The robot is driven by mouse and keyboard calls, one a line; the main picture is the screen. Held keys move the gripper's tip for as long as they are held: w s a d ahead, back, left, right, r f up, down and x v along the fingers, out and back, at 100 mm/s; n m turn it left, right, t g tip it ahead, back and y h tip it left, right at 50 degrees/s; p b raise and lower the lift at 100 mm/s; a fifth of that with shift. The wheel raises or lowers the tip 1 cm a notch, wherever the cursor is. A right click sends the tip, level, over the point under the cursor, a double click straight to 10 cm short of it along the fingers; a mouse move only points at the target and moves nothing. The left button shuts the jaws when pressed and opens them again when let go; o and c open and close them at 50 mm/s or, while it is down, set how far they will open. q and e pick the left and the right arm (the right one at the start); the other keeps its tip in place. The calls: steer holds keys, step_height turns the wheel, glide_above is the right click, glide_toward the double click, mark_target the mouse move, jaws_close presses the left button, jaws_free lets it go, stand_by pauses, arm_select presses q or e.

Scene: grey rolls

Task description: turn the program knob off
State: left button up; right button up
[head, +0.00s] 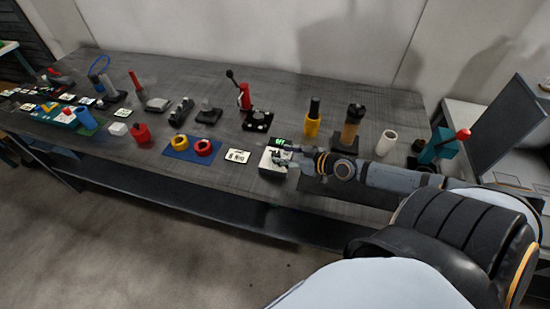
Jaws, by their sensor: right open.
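A small pale box (265,165) with a lit green display (280,141) stands near the front edge of the bench, right of centre. My right arm reaches in from the right, and my right gripper (283,155) is over the face of this box. The gripper is open. The program knob cannot be made out; the gripper covers much of the box face. I cannot tell whether the fingers touch anything. My left gripper is out of view.
The long dark bench (330,88) holds many items. Left of the box are a white card (237,156) and a blue mat (178,154) with yellow and red rings. Behind stand a yellow bottle (312,124), a brown cylinder (352,125) and a white cup (386,143).

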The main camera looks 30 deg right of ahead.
mark_target(278, 155)
steer(key=shift+w+a, duration=0.35)
steer(key=shift+a, duration=0.05)
steer(key=shift+w+a, duration=0.2)
steer(key=shift+w, duration=0.1)
steer(key=shift+x, duration=1.05)
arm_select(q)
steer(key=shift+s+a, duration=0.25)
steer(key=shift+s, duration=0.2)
arm_select(e)
steer(key=shift+s+f, duration=0.1)
